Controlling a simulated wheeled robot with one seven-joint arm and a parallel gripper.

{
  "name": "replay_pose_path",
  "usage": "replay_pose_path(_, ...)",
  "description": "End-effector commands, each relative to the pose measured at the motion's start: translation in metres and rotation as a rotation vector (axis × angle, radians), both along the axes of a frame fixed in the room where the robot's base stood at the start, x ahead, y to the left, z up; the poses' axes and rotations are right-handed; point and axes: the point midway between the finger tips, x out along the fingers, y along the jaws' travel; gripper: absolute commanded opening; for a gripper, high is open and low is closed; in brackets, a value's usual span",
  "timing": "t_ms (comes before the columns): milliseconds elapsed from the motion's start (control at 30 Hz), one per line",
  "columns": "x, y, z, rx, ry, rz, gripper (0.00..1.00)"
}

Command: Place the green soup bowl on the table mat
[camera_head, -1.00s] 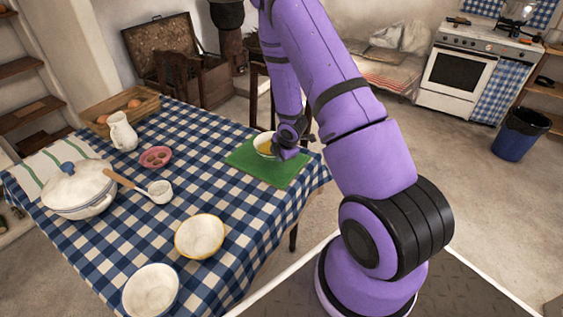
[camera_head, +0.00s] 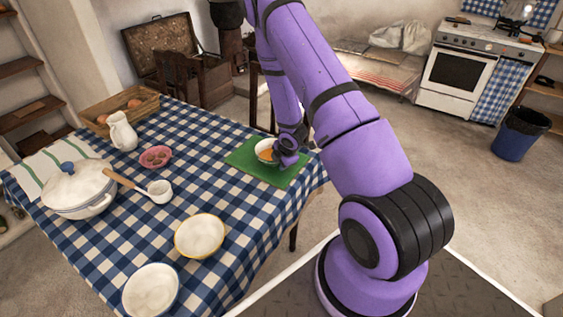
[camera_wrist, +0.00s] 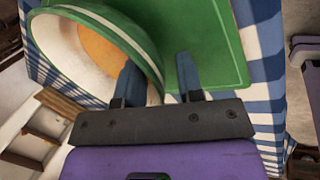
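The green soup bowl (camera_head: 266,146) is on or just over the green table mat (camera_head: 252,171), near the mat's upper right part. Orange soup shows inside it. In the wrist view the bowl (camera_wrist: 115,22) is large at upper left, with a green outside and a pale stripe near its rim. The mat (camera_wrist: 215,45) lies to its right. My gripper (camera_wrist: 158,70) has its fingers apart at the bowl's rim, one on the inner side and one outside, with visible space between them. In the head view my gripper (camera_head: 285,154) is beside the bowl's right side, mostly hidden by my wrist.
The table (camera_head: 215,277) has a blue checked cloth.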

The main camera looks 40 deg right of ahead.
Motion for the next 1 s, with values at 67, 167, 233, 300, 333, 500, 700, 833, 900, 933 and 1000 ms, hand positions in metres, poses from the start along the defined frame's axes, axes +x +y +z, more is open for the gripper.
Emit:
replay_pose_path(67, 0.0, 0.0, 0.0, 0.0, 0.0, 0.0, 0.34)
replay_pose_path(167, 0.0, 0.0, 0.001, 0.0, -0.001, 0.0, 0.34)
replay_pose_path(233, 0.0, 0.0, 0.004, 0.0, -0.001, 0.0, 0.34)
replay_pose_path(300, -0.002, 0.0, 0.01, 0.0, -0.002, -0.001, 0.34)
replay_pose_path(333, -0.003, 0.0, 0.013, 0.0, -0.003, -0.001, 0.34)
replay_pose_path(500, -0.013, 0.001, 0.037, 0.0, -0.004, -0.001, 0.34)
replay_pose_path(700, -0.026, 0.002, 0.068, 0.001, -0.004, -0.001, 0.34)
replay_pose_path(833, -0.033, 0.003, 0.086, 0.0, -0.003, -0.001, 0.34)
replay_pose_path(900, -0.037, 0.004, 0.094, 0.001, -0.003, -0.001, 0.34)
replay_pose_path(933, -0.038, 0.004, 0.097, 0.001, -0.002, -0.002, 0.34)
replay_pose_path(1000, -0.041, 0.004, 0.103, 0.0, -0.002, 0.0, 0.34)
